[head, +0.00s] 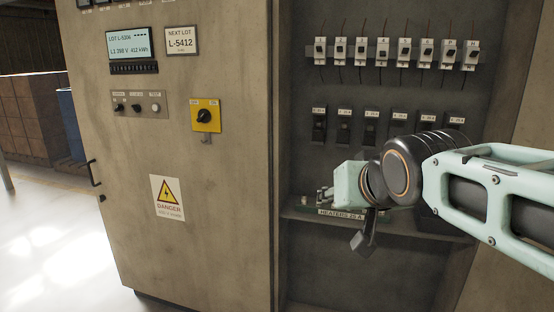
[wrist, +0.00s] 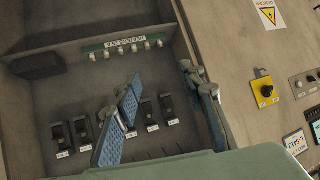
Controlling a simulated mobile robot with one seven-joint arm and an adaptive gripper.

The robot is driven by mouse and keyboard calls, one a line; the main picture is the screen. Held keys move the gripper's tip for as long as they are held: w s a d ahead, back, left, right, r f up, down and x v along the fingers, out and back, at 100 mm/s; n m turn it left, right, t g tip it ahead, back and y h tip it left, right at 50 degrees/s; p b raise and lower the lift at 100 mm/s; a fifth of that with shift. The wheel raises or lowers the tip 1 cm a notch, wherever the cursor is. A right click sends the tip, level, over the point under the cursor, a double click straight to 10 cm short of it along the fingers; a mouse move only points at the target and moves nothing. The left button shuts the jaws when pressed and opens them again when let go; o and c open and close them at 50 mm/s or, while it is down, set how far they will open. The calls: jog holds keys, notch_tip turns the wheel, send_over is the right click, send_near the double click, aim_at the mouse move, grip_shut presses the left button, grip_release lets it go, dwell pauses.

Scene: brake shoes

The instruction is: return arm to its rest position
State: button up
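My arm (head: 490,195) reaches in from the right in the head view, in front of the open bay of a grey-beige cabinet. My gripper (head: 343,219) is near the ledge labelled "HEATERS 25 A" (head: 341,212) and partly covers it. In the wrist view my gripper (wrist: 165,108) shows two fingers with blue pads spread apart, with nothing between them. Whether a finger touches the ledge or cabinet cannot be told.
White breakers (head: 382,52) line the bay's top, with black switches (head: 320,125) below. Left are the cabinet's front panel (head: 225,180), a yellow rotary switch (head: 206,116), a display (head: 132,50) and a danger sign (head: 167,198). Bare floor (head: 50,250) lies at far left.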

jog(key=s+d+f+g+h+b, duration=0.15)
jog(key=s+f+g, duration=0.35)
jog(key=s+f, duration=1.25)
notch_tip(320, 180, up, 38)
jog(key=p, duration=3.6)
jog(key=shift+d, duration=0.25)
jog(key=shift+y, duration=0.25)
